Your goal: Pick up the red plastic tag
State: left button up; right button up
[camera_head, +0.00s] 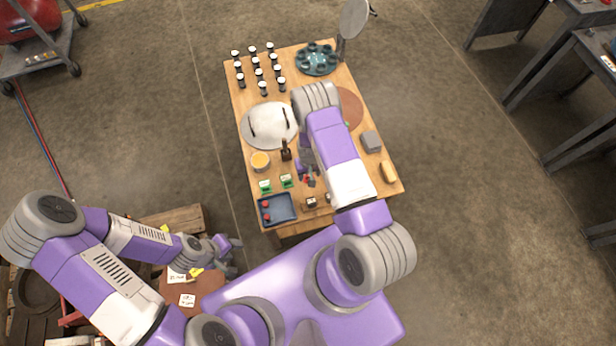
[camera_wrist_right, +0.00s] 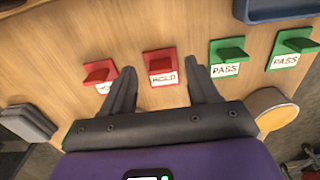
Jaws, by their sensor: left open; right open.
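Two red plastic tags with white labels stand on the wooden table in the right wrist view. One red tag (camera_wrist_right: 160,66), labelled HOLD, shows between the fingertips of my open right gripper (camera_wrist_right: 162,72). The other red tag (camera_wrist_right: 98,74) is just left of the left finger, which partly covers its label. I cannot tell the height of the fingers over the table. In the head view my right gripper (camera_head: 308,171) is over the table's near part, with red showing by its fingers. My left gripper (camera_head: 228,247) is open and empty, off the table at lower left.
Two green PASS tags (camera_wrist_right: 228,56) stand to the right in the wrist view. The blue tray (camera_head: 288,208) with red pieces is at the table's near left corner.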

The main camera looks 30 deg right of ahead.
jog(key=shift+f, duration=0.75)
jog(key=shift+r, duration=0.1)
jog(key=shift+c, duration=0.2)
grip_shut()
